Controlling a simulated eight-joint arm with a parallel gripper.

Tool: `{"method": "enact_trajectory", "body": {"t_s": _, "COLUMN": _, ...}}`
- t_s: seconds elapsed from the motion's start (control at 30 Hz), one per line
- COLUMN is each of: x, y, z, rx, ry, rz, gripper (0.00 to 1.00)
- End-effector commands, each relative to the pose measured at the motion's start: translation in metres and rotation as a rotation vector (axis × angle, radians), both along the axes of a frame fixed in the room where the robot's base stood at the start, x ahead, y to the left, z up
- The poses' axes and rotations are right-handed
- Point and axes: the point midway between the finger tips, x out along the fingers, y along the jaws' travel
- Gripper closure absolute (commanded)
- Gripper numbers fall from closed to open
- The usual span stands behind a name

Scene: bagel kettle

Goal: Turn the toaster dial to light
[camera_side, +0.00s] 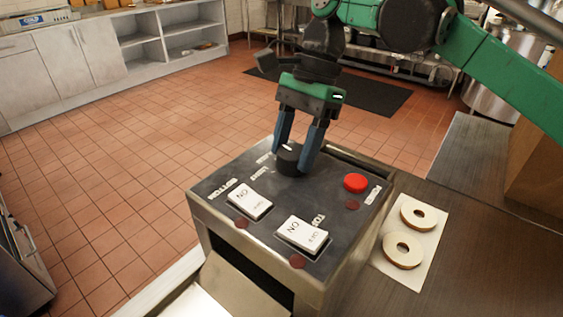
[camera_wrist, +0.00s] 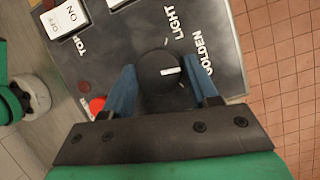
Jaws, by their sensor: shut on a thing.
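The toaster dial (camera_side: 289,161) is a round black knob with a white pointer line, at the far end of the toaster's dark top panel (camera_side: 329,180). My gripper (camera_side: 300,160) points down with its two blue fingers on either side of the dial, shut on it. In the wrist view the dial (camera_wrist: 158,77) sits between the fingers, and its white line points right, towards the GOLDEN label (camera_wrist: 203,53). The LIGHT label (camera_wrist: 175,22) is above and slightly right of the dial there. The fingers partly hide the dial's sides.
Two white ON/OFF rocker switches (camera_side: 302,235) and a red button (camera_side: 355,183) share the panel. Two bagel halves (camera_side: 403,250) lie on a pale sheet (camera_side: 428,236) on the counter to the right. Tiled floor lies beyond the toaster.

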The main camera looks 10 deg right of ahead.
Motion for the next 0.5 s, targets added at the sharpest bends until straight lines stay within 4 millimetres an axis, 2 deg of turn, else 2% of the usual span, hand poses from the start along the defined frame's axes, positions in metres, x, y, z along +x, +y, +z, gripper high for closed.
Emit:
{"method": "enact_trajectory", "body": {"t_s": 0.43, "x": -0.0005, "y": -0.0012, "z": -0.0003, "rx": -0.008, "ry": 0.004, "rz": 0.009, "gripper": 1.0}}
{"method": "enact_trajectory", "body": {"t_s": 0.47, "x": -0.0005, "y": -0.0012, "z": -0.0003, "rx": -0.008, "ry": 0.004, "rz": 0.009, "gripper": 0.39}}
{"method": "enact_trajectory", "body": {"t_s": 0.5, "x": -0.0005, "y": -0.0012, "z": -0.0003, "rx": -0.007, "ry": 0.003, "rz": 0.008, "gripper": 0.27}}
